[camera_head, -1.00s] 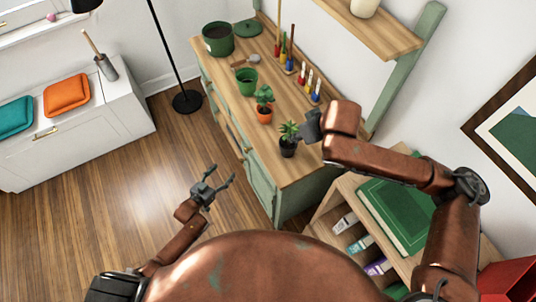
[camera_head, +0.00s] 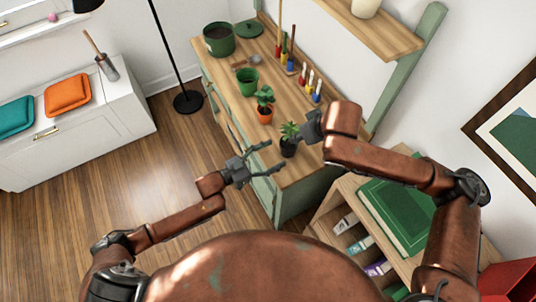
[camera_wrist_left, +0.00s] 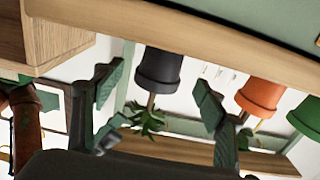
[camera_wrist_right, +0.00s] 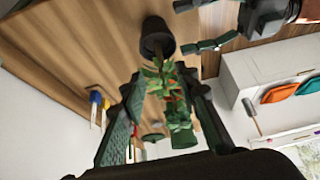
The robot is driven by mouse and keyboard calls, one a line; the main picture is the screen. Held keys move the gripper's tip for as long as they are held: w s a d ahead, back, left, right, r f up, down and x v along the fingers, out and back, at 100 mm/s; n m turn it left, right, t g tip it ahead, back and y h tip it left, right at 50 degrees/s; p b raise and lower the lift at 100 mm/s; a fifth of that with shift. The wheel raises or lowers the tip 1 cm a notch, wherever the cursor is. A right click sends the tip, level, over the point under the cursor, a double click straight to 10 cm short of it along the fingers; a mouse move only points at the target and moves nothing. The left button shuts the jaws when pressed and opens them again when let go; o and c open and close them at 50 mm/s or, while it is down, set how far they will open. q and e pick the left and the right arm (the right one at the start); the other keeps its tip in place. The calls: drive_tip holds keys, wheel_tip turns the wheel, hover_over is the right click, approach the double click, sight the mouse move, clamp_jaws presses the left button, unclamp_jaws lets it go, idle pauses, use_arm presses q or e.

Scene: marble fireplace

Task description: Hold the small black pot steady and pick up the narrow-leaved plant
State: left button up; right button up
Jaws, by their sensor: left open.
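The small black pot (camera_head: 288,150) stands upright near the front end of the wooden bench top (camera_head: 289,178). The narrow-leaved plant (camera_head: 288,130) sits in it. My left gripper (camera_head: 276,155) is open and empty, just left of the pot at the bench edge. In the left wrist view, the black pot (camera_wrist_left: 159,70) appears between its spread fingers, with no contact visible. My right gripper (camera_head: 303,133) is close beside the plant on its right. In the right wrist view, its fingers (camera_wrist_right: 166,108) are apart, with the plant's leaves (camera_wrist_right: 157,76) between their tips in the picture.
An orange pot (camera_head: 264,114) with a broad-leaved plant, a green pot (camera_head: 247,82) and a large dark green pot (camera_head: 218,39) stand farther back on the bench. Small coloured-handled tools (camera_head: 308,84) stand along the wall side. A shelf (camera_head: 372,30) overhangs the bench at right.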

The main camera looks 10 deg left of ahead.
sight(289, 145)
use_arm(q)
drive_tip(key=x, duration=0.7)
drive_tip(key=shift+a, duration=0.1)
